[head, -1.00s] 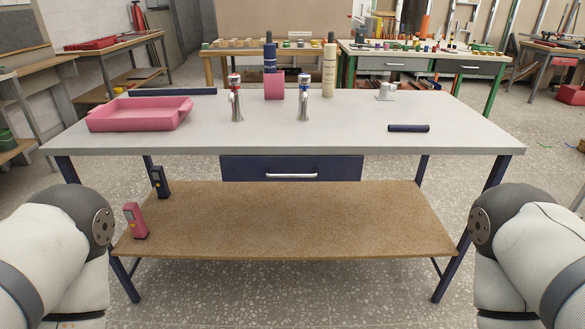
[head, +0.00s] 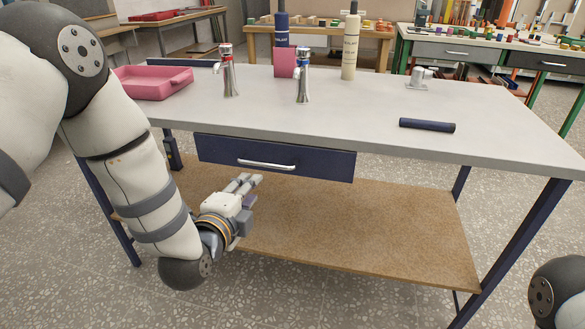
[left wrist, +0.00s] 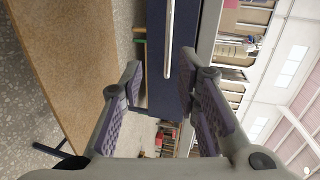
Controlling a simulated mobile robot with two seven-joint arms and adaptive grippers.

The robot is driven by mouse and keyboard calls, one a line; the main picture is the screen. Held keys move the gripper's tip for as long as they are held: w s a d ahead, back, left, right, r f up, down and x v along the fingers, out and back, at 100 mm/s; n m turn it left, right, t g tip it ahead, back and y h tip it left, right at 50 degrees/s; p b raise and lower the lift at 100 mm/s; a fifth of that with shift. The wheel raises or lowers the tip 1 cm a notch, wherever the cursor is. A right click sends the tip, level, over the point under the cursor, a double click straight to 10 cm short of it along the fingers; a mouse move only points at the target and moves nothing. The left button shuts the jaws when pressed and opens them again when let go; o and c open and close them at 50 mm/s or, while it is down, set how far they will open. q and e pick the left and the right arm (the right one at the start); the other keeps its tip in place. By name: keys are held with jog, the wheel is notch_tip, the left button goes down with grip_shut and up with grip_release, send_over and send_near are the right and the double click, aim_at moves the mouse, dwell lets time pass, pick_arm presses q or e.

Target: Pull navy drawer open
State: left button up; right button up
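The navy drawer (head: 225,154) sits under the front edge of the grey tabletop and looks shut. Its pale bar handle (head: 267,164) runs across the middle of the front. My left gripper (head: 244,182) is just below and in front of the handle, apart from it, with its fingers pointing towards the drawer. In the left wrist view the fingers (left wrist: 170,76) are spread and empty. The drawer front (left wrist: 177,98) and handle (left wrist: 168,42) appear beyond and between them, with the handle running lengthwise in the picture. My right gripper is out of view; only part of that arm shows.
The brown lower shelf (head: 350,225) lies below my left gripper. The grey tabletop (head: 350,110) overhangs the drawer and carries a pink tray (head: 155,83), two taps, bottles and a dark navy bar (head: 427,125). Navy table legs (head: 515,235) stand at the sides. Floor in front is clear.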

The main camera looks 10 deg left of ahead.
aim_at(266, 165)
pick_arm(q)
jog(key=x, duration=0.4)
jog(key=r+b+x, duration=0.1)
jog(key=x, duration=0.3)
jog(key=b+x, duration=0.1)
jog(key=x, duration=0.3)
jog(key=shift+w+a+r, duration=0.15)
jog(key=shift+w+a, duration=0.05)
jog(key=shift+w, duration=0.1)
jog(key=shift+r, duration=0.1)
grip_shut()
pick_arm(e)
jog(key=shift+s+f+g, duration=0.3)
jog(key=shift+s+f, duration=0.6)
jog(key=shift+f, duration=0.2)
